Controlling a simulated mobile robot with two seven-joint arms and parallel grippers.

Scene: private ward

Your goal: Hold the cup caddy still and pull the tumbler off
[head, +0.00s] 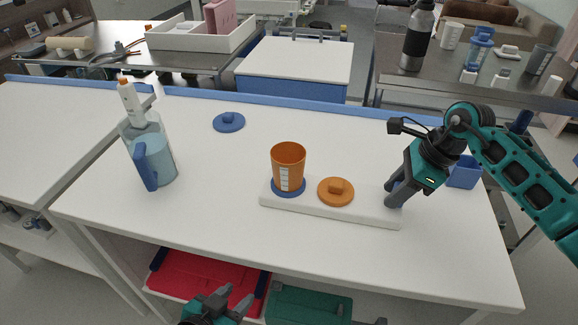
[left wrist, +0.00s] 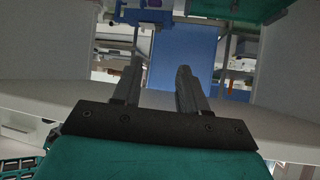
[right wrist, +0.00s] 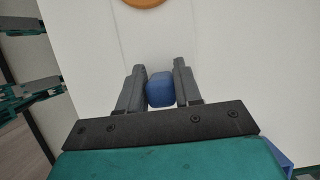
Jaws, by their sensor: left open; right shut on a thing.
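The cup caddy (head: 325,212) is a white board lying on the white table. The orange tumbler (head: 288,158) with a pale scale strip stands upright at its left end, in a blue ring (head: 289,192). An orange lid (head: 336,190) with a knob lies on the board's middle. My right gripper (head: 394,196) is at the board's right end, shut on a blue grip (right wrist: 160,90), seen between its fingers in the right wrist view. My left gripper (head: 222,298) is low at the front, before the table edge, open and empty; its fingers stand apart in the left wrist view (left wrist: 158,80).
A light blue jug (head: 155,160) with a dark blue handle and a white bottle (head: 130,102) stand at the left. A blue lid (head: 229,121) lies behind the tumbler. A blue box (head: 463,172) is behind my right gripper.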

